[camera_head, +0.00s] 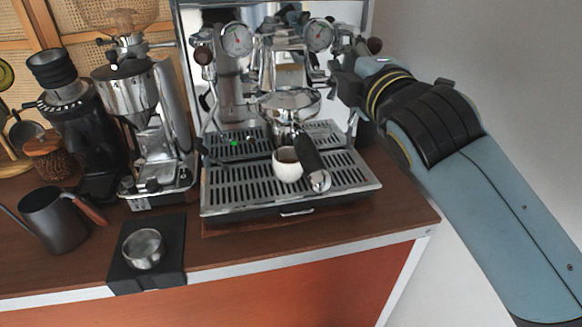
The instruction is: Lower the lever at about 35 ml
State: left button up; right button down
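The chrome espresso machine (290,212) stands on the wooden cart top. Its portafilter sits under the group, with its dark handle (308,155) pointing forward. A small white cup (287,165) stands on the drip tray below the portafilter; dark coffee shows inside. My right gripper (342,80) is at the right side of the group, at the lever's side. Its fingers are small and dark here, and I cannot tell whether they touch or hold the lever, which I cannot make out clearly. My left gripper is out of view.
Left of the machine stand a chrome grinder (127,90) and a black grinder (95,130). A dark pitcher (55,220) and a metal cup (143,248) on a black mat (118,270) are at the front left. A green light (234,143) shows above the drip tray.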

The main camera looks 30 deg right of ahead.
dwell(0.5)
notch_tip(320, 180, down, 3)
jog(key=shift+s+r+b, duration=0.1)
jog(key=shift+r+b, duration=0.1)
jog(key=shift+b, duration=0.8)
notch_tip(320, 180, down, 2)
jog(key=shift+f+b, duration=0.2)
jog(key=shift+b, duration=0.6)
notch_tip(320, 180, down, 4)
jog(key=b, duration=0.3)
jog(key=shift+f, duration=0.1)
jog(key=p+v, duration=0.1)
jog(key=v, duration=0.7)
jog(key=shift+a+r, duration=0.15)
jog(key=shift+r, duration=0.2)
